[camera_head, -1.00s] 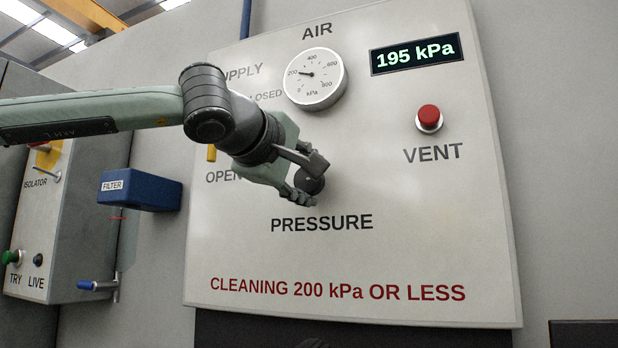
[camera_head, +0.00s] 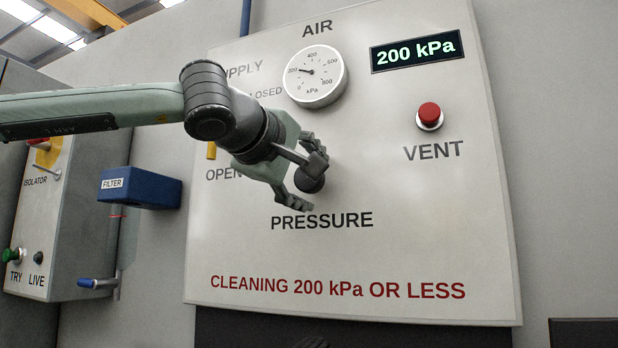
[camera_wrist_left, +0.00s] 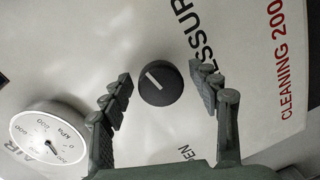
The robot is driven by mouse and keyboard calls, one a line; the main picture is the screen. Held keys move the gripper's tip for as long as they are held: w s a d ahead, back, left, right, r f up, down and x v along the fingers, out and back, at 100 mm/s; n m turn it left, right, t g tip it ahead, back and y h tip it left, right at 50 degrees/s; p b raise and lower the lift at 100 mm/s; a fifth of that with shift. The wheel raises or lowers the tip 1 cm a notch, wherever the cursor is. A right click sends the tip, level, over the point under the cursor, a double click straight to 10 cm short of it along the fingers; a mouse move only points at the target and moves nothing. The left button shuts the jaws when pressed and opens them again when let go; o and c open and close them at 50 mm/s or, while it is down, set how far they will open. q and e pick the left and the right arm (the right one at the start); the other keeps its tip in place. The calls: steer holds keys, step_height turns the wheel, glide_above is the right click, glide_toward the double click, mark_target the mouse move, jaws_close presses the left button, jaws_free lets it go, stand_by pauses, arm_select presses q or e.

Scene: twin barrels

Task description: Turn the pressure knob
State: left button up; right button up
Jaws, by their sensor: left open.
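The dark round pressure knob (camera_head: 308,181) sits on the white panel above the word PRESSURE. In the left wrist view the knob (camera_wrist_left: 160,84) shows a pale pointer line on its face. My left gripper (camera_head: 311,178) is at the knob. In the left wrist view my left gripper (camera_wrist_left: 163,88) is open, one finger on each side of the knob, with a gap visible on both sides. The display (camera_head: 416,51) reads 200 kPa. The round gauge (camera_head: 315,77) has its needle near 200.
A red VENT button (camera_head: 429,115) is on the panel to the right. My left arm partly hides the supply handle (camera_head: 211,151). A blue filter box (camera_head: 140,187) and an isolator box (camera_head: 65,225) are at the left. The panel's lower right is clear.

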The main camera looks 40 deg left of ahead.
arm_select(q)
steer(key=v, duration=1.2)
steer(key=shift+f, duration=0.1)
